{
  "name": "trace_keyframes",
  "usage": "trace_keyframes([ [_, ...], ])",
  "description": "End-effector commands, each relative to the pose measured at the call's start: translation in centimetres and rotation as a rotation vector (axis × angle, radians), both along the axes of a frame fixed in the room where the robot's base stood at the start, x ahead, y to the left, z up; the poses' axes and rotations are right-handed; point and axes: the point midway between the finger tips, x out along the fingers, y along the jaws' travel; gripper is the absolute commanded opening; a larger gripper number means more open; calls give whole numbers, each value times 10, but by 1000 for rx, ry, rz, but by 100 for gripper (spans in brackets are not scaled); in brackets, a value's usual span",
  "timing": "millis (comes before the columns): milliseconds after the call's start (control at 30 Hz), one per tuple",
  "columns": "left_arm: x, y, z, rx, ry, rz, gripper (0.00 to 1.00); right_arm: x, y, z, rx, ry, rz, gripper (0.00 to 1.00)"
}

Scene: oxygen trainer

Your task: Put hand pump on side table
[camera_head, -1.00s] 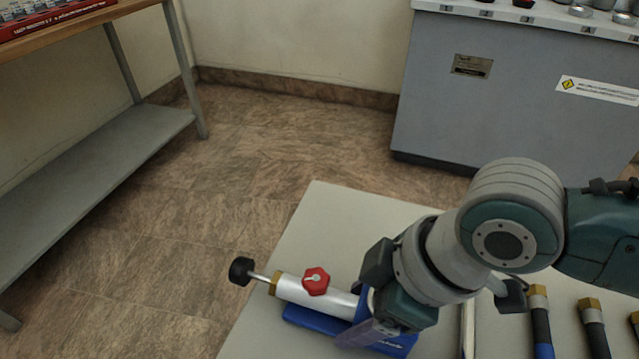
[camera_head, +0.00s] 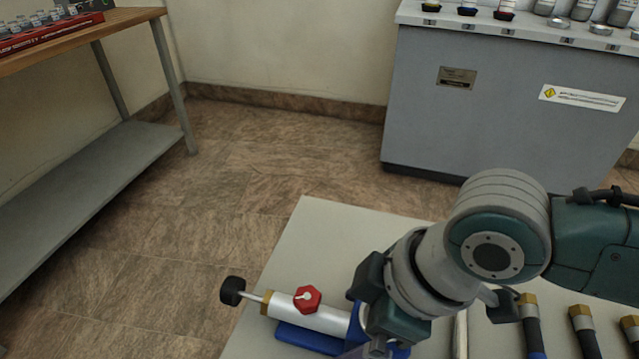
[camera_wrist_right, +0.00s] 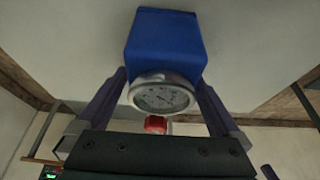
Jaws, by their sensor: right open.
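The hand pump (camera_head: 308,312) lies on a pale tabletop (camera_head: 325,235), with a silver barrel, red knob, blue base and black end handle pointing left. My right gripper (camera_head: 366,338) is over the pump's right end and hides part of it. In the right wrist view the open fingers of my right gripper (camera_wrist_right: 163,88) stand on either side of the pump's round gauge (camera_wrist_right: 160,97) and blue body. I cannot tell whether they touch it. A wooden-topped table (camera_head: 100,32) with a grey lower shelf stands at the upper left. My left gripper is out of view.
Several hoses with brass ends (camera_head: 527,305) lie on the pale tabletop right of my arm. A grey cabinet (camera_head: 490,110) with small containers on top stands at the back right. A red tray (camera_head: 50,38) sits on the wooden-topped table. Open tiled floor (camera_head: 225,180) lies between.

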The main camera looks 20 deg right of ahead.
Motion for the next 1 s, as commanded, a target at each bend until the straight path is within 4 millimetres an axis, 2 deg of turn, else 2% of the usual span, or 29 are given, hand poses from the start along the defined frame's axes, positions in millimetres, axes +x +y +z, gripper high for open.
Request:
trace_keyframes([
  [200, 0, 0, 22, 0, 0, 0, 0, -9, -15, 44, -1, -2, 0, 100],
  [400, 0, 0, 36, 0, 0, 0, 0, -18, -29, 84, -2, -1, -1, 100],
  [600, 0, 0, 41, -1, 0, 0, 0, -24, -36, 105, 0, 0, -2, 100],
  [667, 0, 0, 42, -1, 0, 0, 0, -27, -32, 108, 8, 0, -3, 100],
  [733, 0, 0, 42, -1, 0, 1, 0, -34, -19, 111, 31, -6, -15, 100],
  [867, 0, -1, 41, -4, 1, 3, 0, -52, 4, 123, 82, -26, -142, 100],
  [933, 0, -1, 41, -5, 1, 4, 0, -61, 0, 130, 86, -27, -277, 100],
  [1000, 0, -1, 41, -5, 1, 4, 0, -72, -17, 134, 64, -15, -432, 100],
])
